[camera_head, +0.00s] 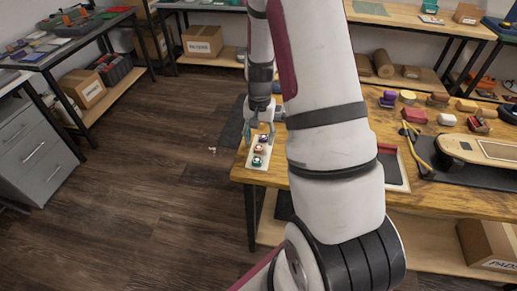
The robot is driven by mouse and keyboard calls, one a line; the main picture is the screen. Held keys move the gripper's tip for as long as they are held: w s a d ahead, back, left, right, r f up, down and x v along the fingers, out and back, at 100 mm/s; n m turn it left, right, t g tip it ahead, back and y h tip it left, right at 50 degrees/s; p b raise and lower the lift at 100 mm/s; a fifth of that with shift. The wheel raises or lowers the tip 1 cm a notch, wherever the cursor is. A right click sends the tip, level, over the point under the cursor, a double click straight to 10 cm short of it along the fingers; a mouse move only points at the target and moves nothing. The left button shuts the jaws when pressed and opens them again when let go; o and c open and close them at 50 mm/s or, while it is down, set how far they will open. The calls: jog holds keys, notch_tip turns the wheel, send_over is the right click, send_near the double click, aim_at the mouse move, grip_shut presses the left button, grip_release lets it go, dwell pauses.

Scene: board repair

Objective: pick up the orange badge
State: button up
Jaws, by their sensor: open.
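A small white tray (248,165) lies at the left corner of the wooden table, with a row of small round badges on it. An orange badge (260,149) is in the middle of the row. A purple badge (263,138) lies behind it and a dark badge with green and red (257,161) in front. My gripper (260,131) is open, pointing down over the far end of the tray, close to the purple badge. It appears empty. Whether its fingertips touch anything is too small to tell.
My arm hides part of the wooden table (405,128). The table's left edge is close to the tray. Open floor (165,180) lies left.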

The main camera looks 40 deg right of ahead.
jog(key=shift+f, duration=1.2)
jog(key=c, duration=0.8)
jog(key=shift+c, duration=0.2)
jog(key=shift+r, duration=0.2)
jog(key=shift+r, duration=0.25)
notch_tip(320, 180, up, 3)
jog(key=shift+s, duration=0.15)
jog(key=s+a+r+p, duration=0.1)
jog(key=s+r+p, duration=0.1)
jog(key=s, duration=0.5)
jog(key=s+a+r+p, duration=0.2)
jog(key=s+r, duration=0.1)
jog(key=s, duration=0.5)
jog(key=shift+s+a, duration=0.2)
jog(key=shift+a, duration=0.1)
